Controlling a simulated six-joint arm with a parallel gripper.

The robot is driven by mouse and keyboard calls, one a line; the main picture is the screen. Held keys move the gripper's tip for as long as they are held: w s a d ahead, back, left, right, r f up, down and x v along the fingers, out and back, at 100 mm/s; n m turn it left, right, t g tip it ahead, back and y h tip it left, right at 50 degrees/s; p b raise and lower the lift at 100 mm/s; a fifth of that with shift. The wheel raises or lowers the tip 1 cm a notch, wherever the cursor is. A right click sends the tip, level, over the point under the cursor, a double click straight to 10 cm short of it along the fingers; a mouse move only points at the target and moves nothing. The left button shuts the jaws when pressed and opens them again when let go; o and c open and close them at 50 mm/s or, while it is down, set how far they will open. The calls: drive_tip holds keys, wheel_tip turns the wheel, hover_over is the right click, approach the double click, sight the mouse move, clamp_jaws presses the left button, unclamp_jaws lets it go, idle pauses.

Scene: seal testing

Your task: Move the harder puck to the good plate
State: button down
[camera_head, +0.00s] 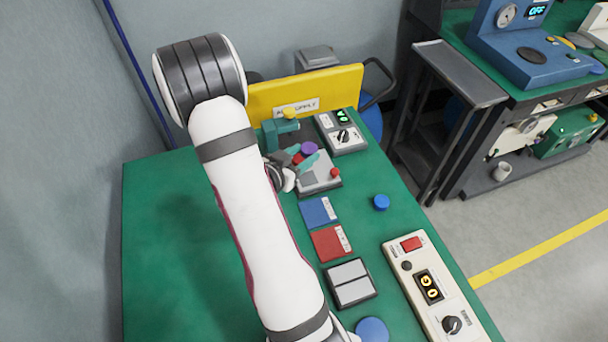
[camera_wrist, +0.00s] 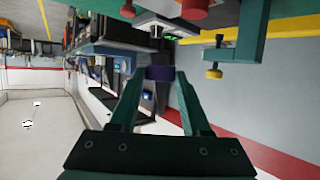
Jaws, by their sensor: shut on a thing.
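My gripper (camera_head: 308,158), with teal fingers, is shut on a purple puck (camera_head: 309,148) above the grey test block at the back of the green table. In the wrist view the purple puck (camera_wrist: 160,73) sits between the two fingertips. A blue puck (camera_head: 381,202) lies apart on the table to the right. A blue plate (camera_head: 316,211) and a red plate (camera_head: 328,243) lie side by side nearer the front, each with a small white label too small to read. I cannot tell from the labels which is the good plate.
The grey block (camera_head: 319,183) bears a red button. A dial box (camera_head: 342,133) stands behind. A grey two-part pad (camera_head: 350,284) and a long control panel (camera_head: 420,265) are in front. The table's left side is clear.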

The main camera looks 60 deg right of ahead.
sight(302, 186)
wheel_tip(302, 186, down, 10)
drive_tip(key=shift+r, duration=0.2)
drive_tip(key=shift+f, duration=0.1)
drive_tip(key=shift+c, duration=1.8)
unclamp_jaws()
